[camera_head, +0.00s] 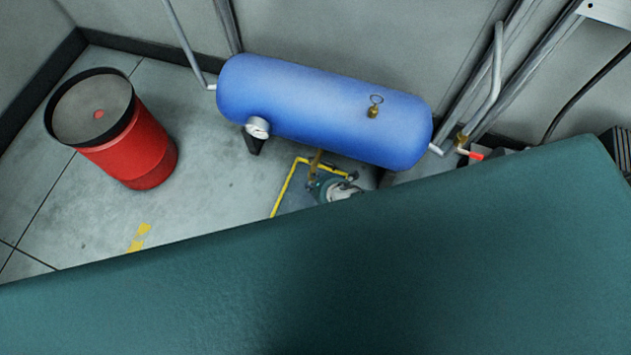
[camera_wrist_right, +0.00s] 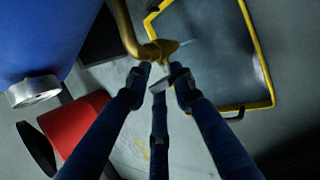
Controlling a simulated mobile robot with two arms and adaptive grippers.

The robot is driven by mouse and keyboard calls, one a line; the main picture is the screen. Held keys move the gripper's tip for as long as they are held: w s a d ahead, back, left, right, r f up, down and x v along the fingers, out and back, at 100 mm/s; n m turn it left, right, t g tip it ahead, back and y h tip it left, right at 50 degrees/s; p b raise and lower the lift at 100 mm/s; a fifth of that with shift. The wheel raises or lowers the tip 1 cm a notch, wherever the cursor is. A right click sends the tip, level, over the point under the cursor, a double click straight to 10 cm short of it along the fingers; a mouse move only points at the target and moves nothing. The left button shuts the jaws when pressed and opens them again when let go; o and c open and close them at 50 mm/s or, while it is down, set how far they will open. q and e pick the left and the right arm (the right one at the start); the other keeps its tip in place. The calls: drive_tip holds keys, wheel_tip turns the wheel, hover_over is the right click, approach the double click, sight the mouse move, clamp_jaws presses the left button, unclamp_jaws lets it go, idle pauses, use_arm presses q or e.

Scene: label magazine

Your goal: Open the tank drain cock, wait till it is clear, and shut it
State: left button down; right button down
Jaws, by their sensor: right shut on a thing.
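The blue tank (camera_head: 320,105) lies on its side by the wall. Its brass drain cock (camera_head: 317,160) hangs under the belly; in the right wrist view (camera_wrist_right: 155,47) it sits at the end of a bent brass pipe. My right gripper (camera_head: 332,185) is below the tank. In the wrist view its fingers (camera_wrist_right: 160,78) are shut on the cock's small pale lever (camera_wrist_right: 158,86). A faint pale streak leaves the cock's outlet; I cannot tell whether it is clear. My left gripper is not in view.
A red drum (camera_head: 128,150) stands to the left. A round gauge (camera_head: 257,127) and a brass ring-topped valve (camera_head: 374,110) are on the tank. A red-handled valve (camera_head: 470,153) is at the right end.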

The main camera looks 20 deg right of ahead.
drive_tip(key=shift+s+d+f, duration=0.35)
drive_tip(key=shift+s+d, duration=0.05)
drive_tip(key=shift+d, duration=0.25)
drive_tip(key=c, duration=1.6)
unclamp_jaws()
drive_tip(key=shift+c, duration=0.2)
drive_tip(key=shift+w+a+r, duration=0.15)
drive_tip(key=shift+a+r, duration=0.05)
drive_tip(key=shift+r, duration=0.15)
drive_tip(key=shift+s+d+r, duration=0.1)
drive_tip(key=shift+s+r, duration=0.2)
drive_tip(key=shift+r, duration=0.2)
drive_tip(key=v, duration=0.6)
drive_tip(key=shift+s, duration=0.4)
drive_tip(key=shift+d+r, duration=0.1)
